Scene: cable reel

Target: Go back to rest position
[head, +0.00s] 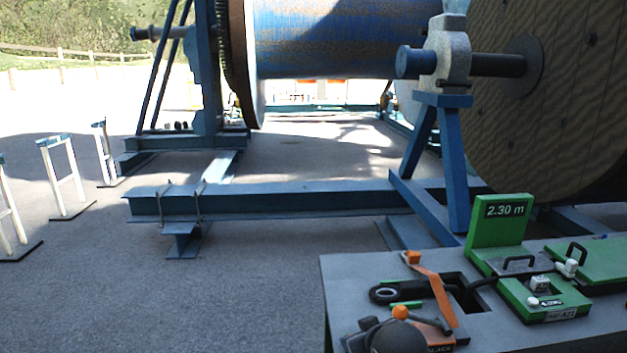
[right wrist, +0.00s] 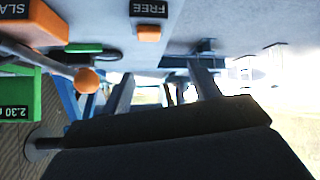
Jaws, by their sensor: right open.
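My right gripper (right wrist: 161,72) shows in the right wrist view, which is upside down. Its two grey fingers stand apart with nothing held between them, and its dark body fills the bottom of the view. No gripper can be made out for certain in the head view, and my left gripper is out of sight. The control bench (head: 345,285) stands at the lower right of the head view. On it are an orange lever (head: 435,290), an orange ball knob (head: 400,312) and a green display (head: 500,225) reading 2.30 m. The knob also shows in the wrist view (right wrist: 87,79).
A large blue drum (head: 330,40) and a wooden reel flange (head: 570,110) stand on blue steel frames behind the bench. A blue beam (head: 300,200) crosses the ground. White stands (head: 62,175) are at left. Open pavement lies at lower left.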

